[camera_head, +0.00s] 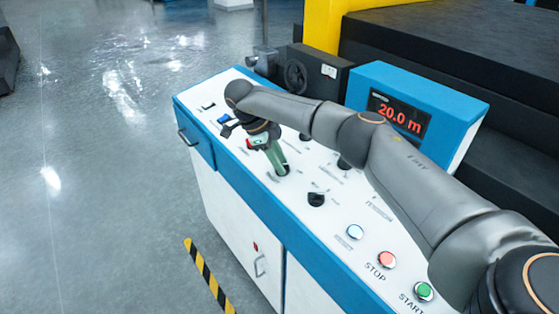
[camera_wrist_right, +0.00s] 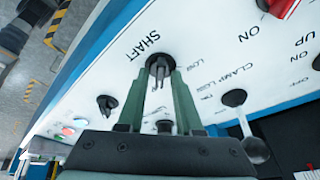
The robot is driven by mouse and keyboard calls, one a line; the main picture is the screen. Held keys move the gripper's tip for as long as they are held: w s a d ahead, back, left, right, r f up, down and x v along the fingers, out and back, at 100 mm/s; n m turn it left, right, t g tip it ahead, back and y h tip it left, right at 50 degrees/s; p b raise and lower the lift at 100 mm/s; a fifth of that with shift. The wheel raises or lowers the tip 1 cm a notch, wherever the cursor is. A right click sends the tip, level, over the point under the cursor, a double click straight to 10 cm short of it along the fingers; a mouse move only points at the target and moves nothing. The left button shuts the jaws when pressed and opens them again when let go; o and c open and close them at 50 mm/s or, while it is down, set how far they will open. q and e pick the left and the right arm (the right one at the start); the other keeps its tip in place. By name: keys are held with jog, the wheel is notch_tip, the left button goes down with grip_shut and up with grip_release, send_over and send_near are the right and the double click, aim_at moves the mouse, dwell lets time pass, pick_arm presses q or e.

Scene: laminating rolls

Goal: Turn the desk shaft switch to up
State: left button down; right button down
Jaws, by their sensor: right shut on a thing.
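The shaft switch is a small black knob (camera_wrist_right: 159,66) beside the printed word SHAFT on the white desk panel, seen in the right wrist view. My right gripper (camera_wrist_right: 160,76) has its two green fingers on either side of the knob and is shut on it. In the head view my right gripper (camera_head: 283,171) reaches down to the panel (camera_head: 330,225), and its fingers hide the knob. The knob's exact pointing direction is hard to tell between the fingers. My left gripper is not in view.
Another black knob (camera_head: 316,199) stands nearby on the panel. A black ball-topped lever (camera_wrist_right: 234,98) and a red switch (camera_wrist_right: 280,7) are close to the gripper in the wrist view. The STOP button (camera_head: 386,260), START button (camera_head: 424,291) and display box (camera_head: 399,116) are to the right.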

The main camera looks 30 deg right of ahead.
dwell(0.3)
jog(key=c, duration=0.9)
grip_release()
jog(key=b+v, duration=0.1)
jog(key=v, duration=1.1)
jog(key=shift+r, duration=0.25)
jog(key=shift+a+f, duration=0.1)
